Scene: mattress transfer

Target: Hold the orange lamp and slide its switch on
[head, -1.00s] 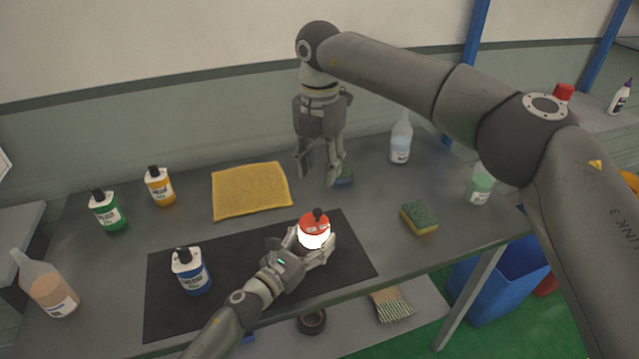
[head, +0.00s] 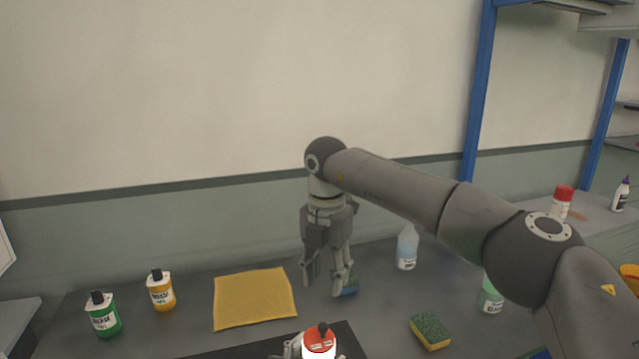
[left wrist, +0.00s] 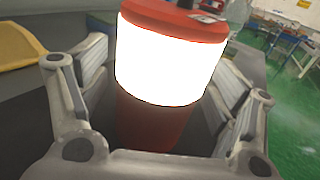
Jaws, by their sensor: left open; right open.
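The orange lamp (head: 319,344) stands at the bottom edge of the head view, red-orange on top with a dark knob and a glowing white band. The left wrist view shows its glowing body (left wrist: 168,62) up close, upright. My left gripper (left wrist: 158,82) has its fingers on both sides of the lamp, open around it; contact is unclear. In the head view it is mostly cut off. My right gripper (head: 325,286) is open and empty, pointing down above the table behind the lamp. The switch is not clear to see.
A yellow cloth (head: 254,299), green bottle (head: 103,316) and orange bottle (head: 161,292) stand to the left. A sponge (head: 431,331), a spray bottle (head: 407,249) and a pale green bottle (head: 490,297) are to the right.

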